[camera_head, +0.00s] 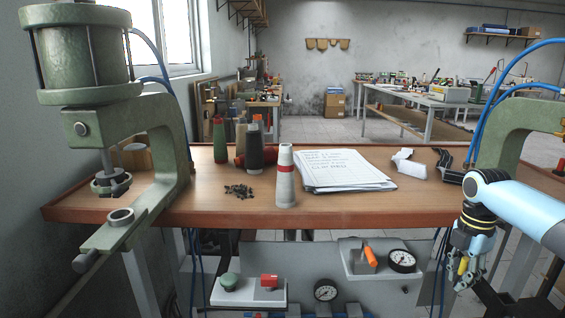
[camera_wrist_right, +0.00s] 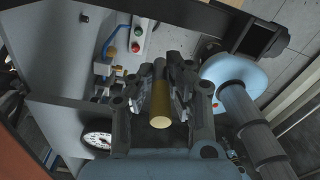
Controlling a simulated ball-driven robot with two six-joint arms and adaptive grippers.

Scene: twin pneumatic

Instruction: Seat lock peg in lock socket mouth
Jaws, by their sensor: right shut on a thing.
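My right gripper (camera_head: 464,270) is low at the right of the head view, beside the table's front right corner. It is shut on a peg with a yellow end (camera_head: 462,265). In the right wrist view the peg (camera_wrist_right: 160,108) lies between the two fingers of the right gripper (camera_wrist_right: 161,80); its brass-coloured round end faces the camera and its far part is dark. The peg is clear of the control panel (camera_head: 330,262). I cannot make out for certain which part is the lock socket mouth. My left gripper is not in view.
Green presses stand left (camera_head: 170,140) and right (camera_head: 515,125). Cones and papers (camera_head: 340,170) lie on top.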

